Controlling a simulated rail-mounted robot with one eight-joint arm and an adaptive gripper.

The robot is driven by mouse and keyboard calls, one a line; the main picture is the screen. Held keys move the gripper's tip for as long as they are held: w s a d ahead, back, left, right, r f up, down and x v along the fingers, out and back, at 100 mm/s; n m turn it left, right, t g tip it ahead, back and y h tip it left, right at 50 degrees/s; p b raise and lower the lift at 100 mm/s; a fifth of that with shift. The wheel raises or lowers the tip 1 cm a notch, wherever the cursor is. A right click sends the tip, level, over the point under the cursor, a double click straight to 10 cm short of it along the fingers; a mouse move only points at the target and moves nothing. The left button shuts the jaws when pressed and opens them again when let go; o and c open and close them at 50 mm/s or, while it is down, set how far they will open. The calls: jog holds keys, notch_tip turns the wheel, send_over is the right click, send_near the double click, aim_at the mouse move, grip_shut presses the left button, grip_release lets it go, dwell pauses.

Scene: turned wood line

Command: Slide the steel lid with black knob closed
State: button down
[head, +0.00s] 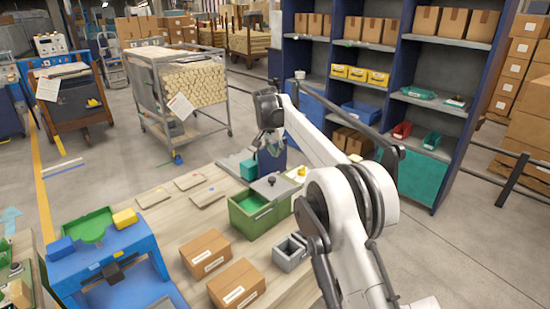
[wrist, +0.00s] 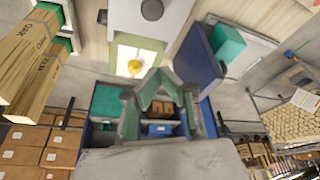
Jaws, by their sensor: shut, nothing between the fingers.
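The steel lid (head: 281,184) with a dark round knob (head: 271,181) sits on a green box (head: 262,219) on the wooden table. The lid covers the right part of the box top, and the green inside (head: 246,203) shows open at the left. In the wrist view the lid (wrist: 178,14) and its knob (wrist: 152,9) are at the top edge, partly cut off. My gripper (head: 271,142) is above and behind the box, apart from the lid. In the wrist view my gripper (wrist: 158,78) is shut and empty.
A pale green-edged box with a yellow knob (head: 302,171) stands right of the green box; the knob also shows in the wrist view (wrist: 135,66). Cardboard boxes (head: 205,252) and a grey open box (head: 290,252) stand in front.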

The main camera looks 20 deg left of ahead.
jog(key=p, duration=0.1)
send_over(278, 177)
notch_tip(278, 177, down, 8)
jog(key=shift+a+f, duration=0.1)
jog(key=shift+s+f+p, duration=0.15)
jog(key=shift+s+p, duration=0.1)
jog(key=shift+s, duration=0.75)
jog(key=shift+s+f+p, duration=0.1)
jog(key=shift+s+p, duration=0.15)
jog(key=shift+s, duration=0.7)
jog(key=shift+s, duration=0.1)
jog(key=s+a+b, duration=0.4)
jog(key=s, duration=0.5)
jog(key=shift+s+a+b, duration=0.2)
jog(key=shift+b, duration=0.1)
jog(key=shift+f, duration=0.1)
